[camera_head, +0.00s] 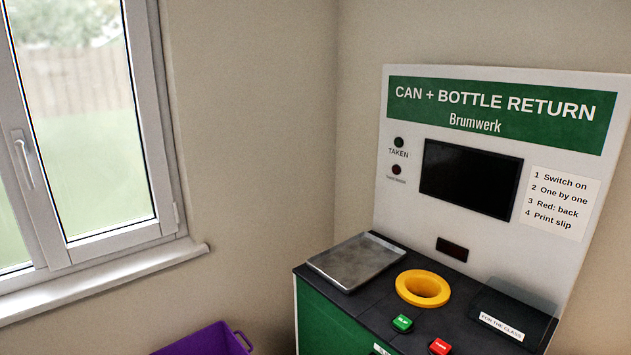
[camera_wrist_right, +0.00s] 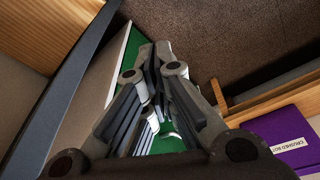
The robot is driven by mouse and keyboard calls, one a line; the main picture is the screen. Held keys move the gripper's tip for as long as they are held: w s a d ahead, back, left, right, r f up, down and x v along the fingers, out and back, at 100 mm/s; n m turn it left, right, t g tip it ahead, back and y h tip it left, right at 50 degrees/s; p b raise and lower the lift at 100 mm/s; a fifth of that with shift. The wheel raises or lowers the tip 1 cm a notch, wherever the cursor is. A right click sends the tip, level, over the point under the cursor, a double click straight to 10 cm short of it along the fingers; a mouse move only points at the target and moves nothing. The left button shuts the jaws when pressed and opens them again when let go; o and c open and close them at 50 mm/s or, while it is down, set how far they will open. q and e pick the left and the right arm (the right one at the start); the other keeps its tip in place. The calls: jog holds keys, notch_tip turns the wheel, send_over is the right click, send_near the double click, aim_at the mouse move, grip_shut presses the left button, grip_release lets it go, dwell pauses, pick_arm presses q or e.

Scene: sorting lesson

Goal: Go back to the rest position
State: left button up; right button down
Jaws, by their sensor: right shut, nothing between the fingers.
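My right gripper (camera_wrist_right: 155,85) shows in the right wrist view, its fingers together and nothing between them. Behind its fingers is a green panel with a pale edge (camera_wrist_right: 132,50); I cannot tell the distance between them. Neither gripper shows in the head view. The head view shows the can and bottle return machine (camera_head: 450,200), with a yellow ring opening (camera_head: 424,288), a metal plate (camera_head: 357,262), a green button (camera_head: 402,323) and a red button (camera_head: 440,346). Its screen (camera_head: 470,179) is dark.
A purple crate (camera_head: 205,340) stands at the lower middle of the head view, left of the machine. A labelled purple container (camera_wrist_right: 283,140) shows at right in the right wrist view, beside wooden edges (camera_wrist_right: 265,102). A window (camera_head: 85,120) is at left.

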jog(key=s+d+f+g+b, duration=0.1)
jog(key=s+d+f, duration=0.2)
jog(key=s+f, duration=1.3)
jog(key=shift+s+f+b, duration=0.35)
jog(key=shift+f, duration=0.45)
